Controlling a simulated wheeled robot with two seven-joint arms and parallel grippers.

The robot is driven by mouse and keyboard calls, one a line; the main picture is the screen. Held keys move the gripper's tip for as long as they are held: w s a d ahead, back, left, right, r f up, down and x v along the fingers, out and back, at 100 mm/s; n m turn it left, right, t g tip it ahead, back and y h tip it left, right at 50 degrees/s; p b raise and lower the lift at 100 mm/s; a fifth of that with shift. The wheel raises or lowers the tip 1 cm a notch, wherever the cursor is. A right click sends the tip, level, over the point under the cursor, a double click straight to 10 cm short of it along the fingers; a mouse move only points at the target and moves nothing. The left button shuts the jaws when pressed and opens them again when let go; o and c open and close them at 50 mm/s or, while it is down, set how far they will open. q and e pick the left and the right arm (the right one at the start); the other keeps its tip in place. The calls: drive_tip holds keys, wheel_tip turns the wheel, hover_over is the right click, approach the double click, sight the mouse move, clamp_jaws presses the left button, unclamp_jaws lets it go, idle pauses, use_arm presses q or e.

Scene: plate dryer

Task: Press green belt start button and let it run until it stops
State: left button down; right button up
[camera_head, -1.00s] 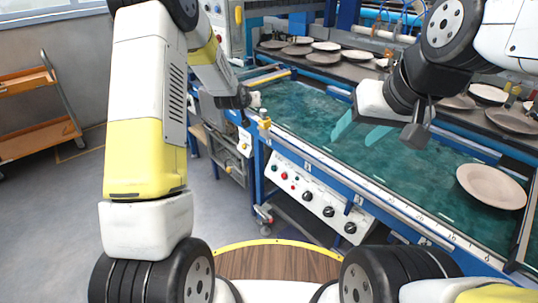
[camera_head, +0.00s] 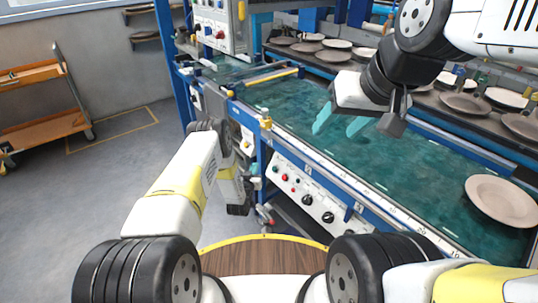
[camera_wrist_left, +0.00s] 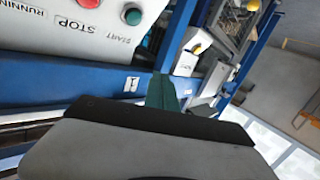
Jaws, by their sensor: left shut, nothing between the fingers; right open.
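The green start button (camera_wrist_left: 133,16), with START printed beside it, sits on the white control panel (camera_wrist_left: 105,45) in the left wrist view. A red button labelled STOP is beside it. In the head view the panel (camera_head: 318,212) is on the front of the belt frame. My left gripper (camera_head: 258,184) is near the panel's left end. Its teal fingers (camera_wrist_left: 163,90) are shut and empty, below the button in the wrist view, with no contact visible. My right gripper (camera_head: 340,122) is open and empty above the green belt (camera_head: 390,155).
A plate (camera_head: 500,200) lies on the belt at the right. More plates (camera_head: 463,103) stand on the rack behind. A second control box (camera_head: 218,28) is at the back. The blue frame and rail border the panel. Open floor (camera_head: 90,220) lies at the left.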

sight(275, 169)
use_arm(q)
drive_tip(key=shift+s+f, duration=0.3)
drive_tip(key=shift+f, duration=0.2)
drive_tip(key=shift+w+d+f, duration=0.75)
drive_tip(key=shift+d, duration=0.3)
drive_tip(key=shift+w+d+f, duration=0.7)
drive_tip(key=shift+w+d, duration=0.05)
drive_tip(key=shift+d, duration=0.25)
drive_tip(key=shift+w+d+f, duration=0.75)
drive_tip(key=shift+d, duration=0.3)
drive_tip(key=shift+w+d+f, duration=0.2)
drive_tip(key=shift+d, duration=0.05)
